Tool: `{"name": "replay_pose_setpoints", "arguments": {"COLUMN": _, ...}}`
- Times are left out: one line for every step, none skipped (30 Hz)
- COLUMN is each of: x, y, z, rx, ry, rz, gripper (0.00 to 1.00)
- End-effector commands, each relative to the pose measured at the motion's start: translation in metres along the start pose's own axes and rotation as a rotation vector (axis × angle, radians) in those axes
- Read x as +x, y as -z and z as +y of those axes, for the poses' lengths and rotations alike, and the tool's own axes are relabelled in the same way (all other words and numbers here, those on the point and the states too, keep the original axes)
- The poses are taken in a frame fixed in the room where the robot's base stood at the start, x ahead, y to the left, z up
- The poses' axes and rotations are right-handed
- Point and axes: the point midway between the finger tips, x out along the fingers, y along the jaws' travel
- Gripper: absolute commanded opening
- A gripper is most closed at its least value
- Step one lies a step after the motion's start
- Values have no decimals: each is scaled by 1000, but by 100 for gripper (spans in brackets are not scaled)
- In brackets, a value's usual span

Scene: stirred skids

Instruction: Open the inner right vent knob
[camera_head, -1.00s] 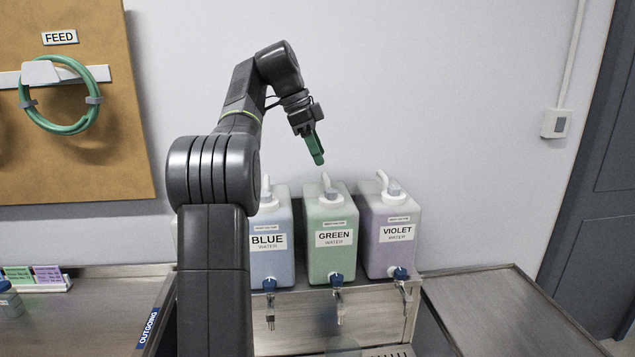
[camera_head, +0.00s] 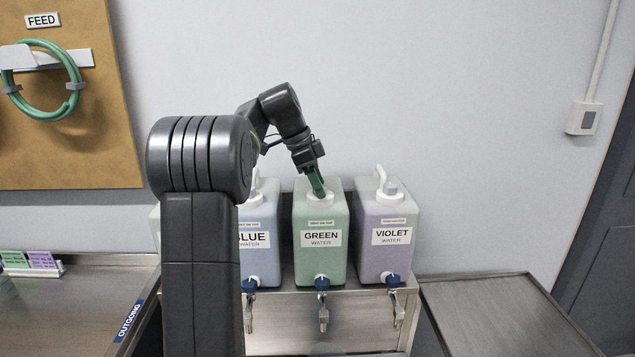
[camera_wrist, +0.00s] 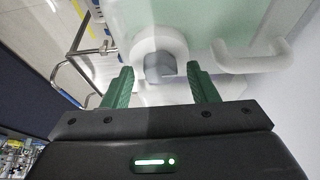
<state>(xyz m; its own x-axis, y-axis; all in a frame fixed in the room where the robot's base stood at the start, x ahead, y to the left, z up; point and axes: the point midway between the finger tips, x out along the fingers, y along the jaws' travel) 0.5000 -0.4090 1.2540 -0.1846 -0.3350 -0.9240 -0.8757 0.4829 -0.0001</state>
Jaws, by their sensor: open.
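The green water jug (camera_head: 320,253) stands in the row between the blue and violet jugs. Its grey vent knob (camera_wrist: 160,67) sits on a round white cap in the wrist view. My gripper (camera_head: 317,186) is over the cap of the green jug and hides the knob in the head view. In the wrist view my gripper (camera_wrist: 160,85) is open, with one green finger on each side of the knob. I see gaps between the fingers and the knob; the exact depth is hard to tell.
The blue jug (camera_head: 262,262) stands left, partly behind my arm; the violet jug (camera_head: 387,252) stands right. Another jug edge shows at far left. The green jug's white handle (camera_wrist: 255,60) is close to the right finger. Taps hang below. The right bench (camera_head: 500,310) is clear.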

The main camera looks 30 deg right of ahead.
Motion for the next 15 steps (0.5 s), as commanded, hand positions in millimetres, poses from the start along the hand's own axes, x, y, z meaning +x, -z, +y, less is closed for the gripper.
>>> {"name": "replay_pose_setpoints", "arguments": {"x": 1, "y": 0, "z": 0, "rx": 0, "ry": -1, "rz": 0, "gripper": 53}}
{"name": "replay_pose_setpoints", "arguments": {"x": 1, "y": 0, "z": 0, "rx": 0, "ry": -1, "rz": 0, "gripper": 53}}
{"name": "replay_pose_setpoints", "arguments": {"x": 1, "y": 0, "z": 0, "rx": 0, "ry": 0, "rz": 0, "gripper": 53}}
{"name": "replay_pose_setpoints", "arguments": {"x": 1, "y": 0, "z": 0, "rx": 0, "ry": 0, "rz": 0, "gripper": 53}}
{"name": "replay_pose_setpoints", "arguments": {"x": 1, "y": 0, "z": 0, "rx": 0, "ry": 0, "rz": 0, "gripper": 53}}
{"name": "replay_pose_setpoints", "arguments": {"x": 1, "y": 0, "z": 0, "rx": 0, "ry": 0, "rz": 0, "gripper": 53}}
{"name": "replay_pose_setpoints", "arguments": {"x": 1, "y": 0, "z": 0, "rx": 0, "ry": 0, "rz": 0, "gripper": 53}}
{"name": "replay_pose_setpoints", "arguments": {"x": 1, "y": 0, "z": 0, "rx": 0, "ry": 0, "rz": 0, "gripper": 49}}
{"name": "replay_pose_setpoints", "arguments": {"x": 1, "y": 0, "z": 0, "rx": 0, "ry": 0, "rz": 0, "gripper": 41}}
{"name": "replay_pose_setpoints", "arguments": {"x": 1, "y": 0, "z": 0, "rx": 0, "ry": 0, "rz": 0, "gripper": 35}}
{"name": "replay_pose_setpoints", "arguments": {"x": 1, "y": 0, "z": 0, "rx": 0, "ry": 0, "rz": 0, "gripper": 30}}
{"name": "replay_pose_setpoints", "arguments": {"x": 1, "y": 0, "z": 0, "rx": 0, "ry": 0, "rz": 0, "gripper": 22}}
{"name": "replay_pose_setpoints", "arguments": {"x": 1, "y": 0, "z": 0, "rx": 0, "ry": 0, "rz": 0, "gripper": 16}}
{"name": "replay_pose_setpoints", "arguments": {"x": 1, "y": 0, "z": 0, "rx": 0, "ry": 0, "rz": 0, "gripper": 10}}
{"name": "replay_pose_setpoints", "arguments": {"x": 1, "y": 0, "z": 0, "rx": 0, "ry": 0, "rz": 0, "gripper": 8}}
